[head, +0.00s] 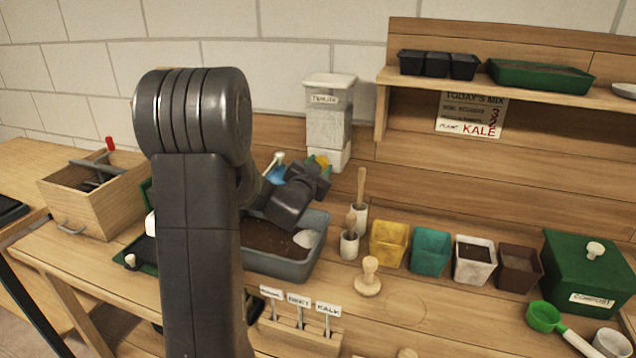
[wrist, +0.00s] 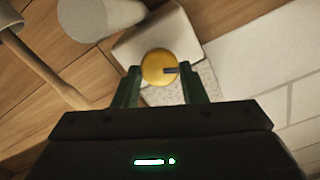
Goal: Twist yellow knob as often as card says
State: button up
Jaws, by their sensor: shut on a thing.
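The yellow knob (wrist: 159,67) sits on the front of a white dispenser base; a dark mark on it points right in the wrist view. My gripper (wrist: 160,80) has its two green fingers on either side of the knob, shut on it. The dispenser (head: 328,115) is a clear container of pale grains with a label that seems to read "PERLITE". The card (head: 471,114) on the back wall reads "TODAY'S MIX" and "PLANT KALE"; its red digits are too small to read surely.
A grey tub (head: 290,262) of soil with a scoop lies below my arm. Yellow (head: 388,243), teal (head: 430,250), white and brown pots stand to its right, near a green compost box (head: 585,275). A wooden toolbox (head: 95,195) is at the left.

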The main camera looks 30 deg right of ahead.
jog(key=m+b, duration=0.3)
jog(key=b, duration=0.2)
jog(key=shift+f+m, duration=0.3)
jog(key=shift+m, duration=0.1)
jog(key=m+b, duration=0.2)
jog(key=b, duration=0.1)
jog(key=shift+s+m, duration=0.1)
jog(key=shift+m, duration=0.3)
jog(key=m+b, duration=0.3)
jog(key=shift+r+m+b, duration=0.15)
jog(key=shift+m+b, duration=0.8)
jog(key=shift+m, duration=0.65)
jog(key=o, duration=1)
jog(key=shift+d, duration=0.1)
jog(key=shift+c, duration=0.2)
